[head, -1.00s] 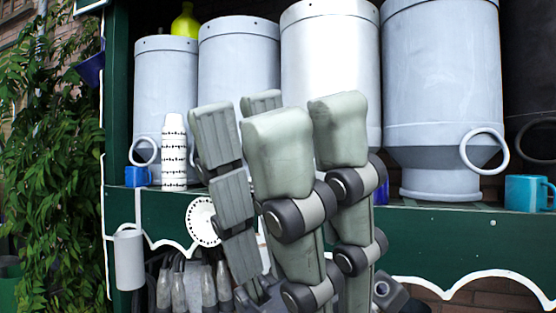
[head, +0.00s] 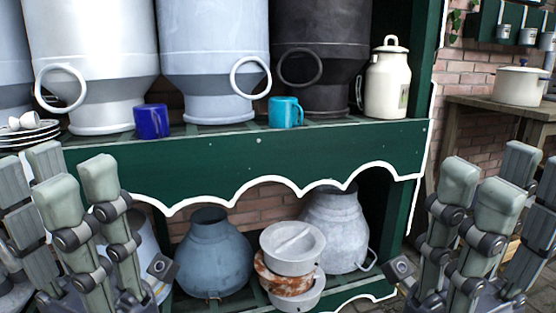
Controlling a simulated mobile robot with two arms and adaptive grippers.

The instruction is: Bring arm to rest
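My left gripper (head: 70,205) stands at the lower left, fingers pointing up and spread apart, with nothing seen between them. My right gripper (head: 490,205) stands at the lower right, also with upright, spread fingers and nothing between them. Both are in front of the green shelf (head: 270,160) and apart from the cups on it. The palms are mostly cut off by the bottom edge.
A dark blue mug (head: 151,121), a teal mug (head: 285,112) and a cream can (head: 387,85) stand on the upper shelf before large churns (head: 212,50). Stacked pots (head: 291,250) and a blue-grey churn (head: 211,250) sit below. A side table (head: 510,105) holds a white pot (head: 519,86).

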